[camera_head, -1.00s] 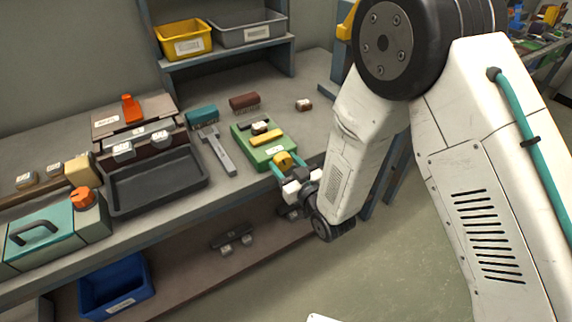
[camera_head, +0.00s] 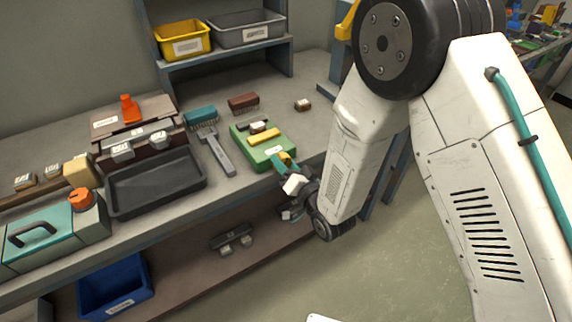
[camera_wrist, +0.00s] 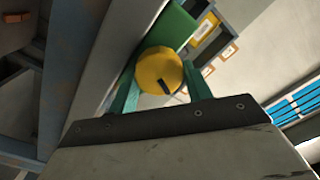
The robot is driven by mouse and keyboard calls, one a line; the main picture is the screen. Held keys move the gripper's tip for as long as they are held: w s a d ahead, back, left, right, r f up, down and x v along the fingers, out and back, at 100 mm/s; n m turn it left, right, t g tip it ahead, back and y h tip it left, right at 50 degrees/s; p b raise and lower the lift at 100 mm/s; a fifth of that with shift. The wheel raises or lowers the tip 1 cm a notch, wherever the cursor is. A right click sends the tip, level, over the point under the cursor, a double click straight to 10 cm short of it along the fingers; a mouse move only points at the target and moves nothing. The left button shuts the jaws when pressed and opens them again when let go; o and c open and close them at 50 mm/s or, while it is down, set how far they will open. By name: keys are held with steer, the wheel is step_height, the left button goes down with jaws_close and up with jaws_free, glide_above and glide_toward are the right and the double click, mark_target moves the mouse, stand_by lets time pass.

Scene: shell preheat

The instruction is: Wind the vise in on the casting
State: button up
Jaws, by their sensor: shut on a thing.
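The green vise (camera_head: 272,153) sits at the bench's front edge in the head view, with a yellow jaw bar (camera_head: 263,135) across it. The casting (camera_head: 257,127), a small dark piece with a pale top, sits just behind that bar; I cannot tell whether they touch. A round yellow knob (camera_wrist: 158,68) with a dark mark on its face is at the vise's front. My gripper (camera_wrist: 160,88) is shut on this knob, one teal finger on each side. In the head view, my gripper (camera_head: 287,166) partly hides the knob.
A grey tool (camera_head: 217,152) and a black tray (camera_head: 155,182) lie left of the vise. The bench right of the vise is clear.

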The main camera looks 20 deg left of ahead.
steer(key=shift+m, duration=0.3)
steer(key=o, duration=1)
